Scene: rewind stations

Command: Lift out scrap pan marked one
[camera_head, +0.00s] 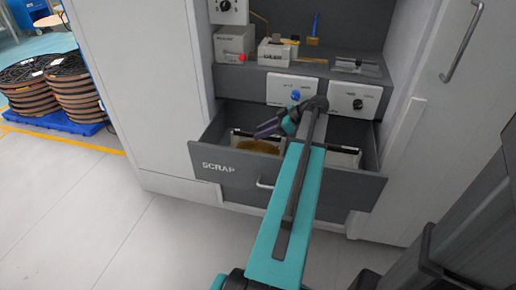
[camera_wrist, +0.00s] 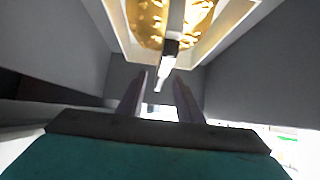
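The open grey drawer (camera_head: 222,168) labelled SCRAP holds two pale-rimmed pans side by side. The left pan (camera_head: 235,136) has gold-brown scrap in it; the right pan (camera_head: 347,158) is partly hidden behind my arm. No number is readable on either pan. My gripper (camera_head: 266,130) is over the left part of the drawer. In the wrist view a pan with gold scrap (camera_wrist: 205,45) fills the top, with a dark and white handle (camera_wrist: 167,62) pointing toward my gripper (camera_wrist: 160,82). My fingers are apart, with the handle's tip between them; contact is not visible.
Above the drawer a shelf carries small boxes and control panels with a blue knob (camera_head: 295,95) and a black knob (camera_head: 357,104). Tall pale cabinets flank it. Cable reels (camera_head: 72,85) stand on a blue pallet at left. The floor in front is clear.

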